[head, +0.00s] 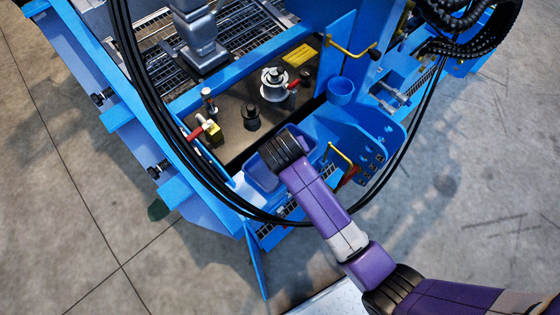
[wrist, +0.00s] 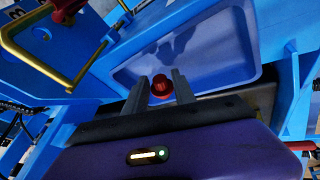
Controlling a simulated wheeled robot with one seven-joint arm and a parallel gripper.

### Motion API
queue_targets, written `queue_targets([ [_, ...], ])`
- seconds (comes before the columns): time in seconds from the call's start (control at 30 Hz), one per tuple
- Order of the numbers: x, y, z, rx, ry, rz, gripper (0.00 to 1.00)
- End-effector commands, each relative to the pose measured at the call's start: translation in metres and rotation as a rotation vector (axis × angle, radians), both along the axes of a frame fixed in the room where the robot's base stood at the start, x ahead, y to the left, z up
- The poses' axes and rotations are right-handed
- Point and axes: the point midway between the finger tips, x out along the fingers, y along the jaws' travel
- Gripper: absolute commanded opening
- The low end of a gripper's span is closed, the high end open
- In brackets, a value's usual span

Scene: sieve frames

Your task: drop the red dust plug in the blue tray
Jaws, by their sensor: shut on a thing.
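The red dust plug (wrist: 162,87) is small and round, and shows between the two fingertips in the wrist view. My gripper (wrist: 160,91) is shut on it, with the fingers slightly apart around it. The blue tray (wrist: 226,58) lies beyond the fingertips in the wrist view, and the plug appears over its near part. How high the plug is above the tray floor I cannot tell. In the head view the tray (head: 258,172) is partly covered by my wrist, which hides the fingers and the plug.
A yellow handle (wrist: 25,50) stands beside the tray. Behind it, in the head view, are a silver flanged fitting (head: 274,86), a dark knob (head: 251,117) and a yellow valve with a red handle (head: 211,128). A blue cup (head: 341,88) and black cables are nearby.

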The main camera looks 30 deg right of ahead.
Motion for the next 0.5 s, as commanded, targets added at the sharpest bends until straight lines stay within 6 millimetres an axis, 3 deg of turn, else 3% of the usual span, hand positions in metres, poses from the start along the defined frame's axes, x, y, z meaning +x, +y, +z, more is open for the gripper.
queue_targets([
  [0.1,0.0003,0.0001,-0.0112,0.000,-0.001,0.000,0.00],
  [0.43,0.0000,0.0001,-0.0110,0.000,0.000,0.000,0.00],
  [0.47,0.0000,0.0001,-0.0110,0.000,0.000,0.000,0.36],
  [0.5,0.0000,0.0001,-0.0110,0.000,0.000,0.000,0.43],
])
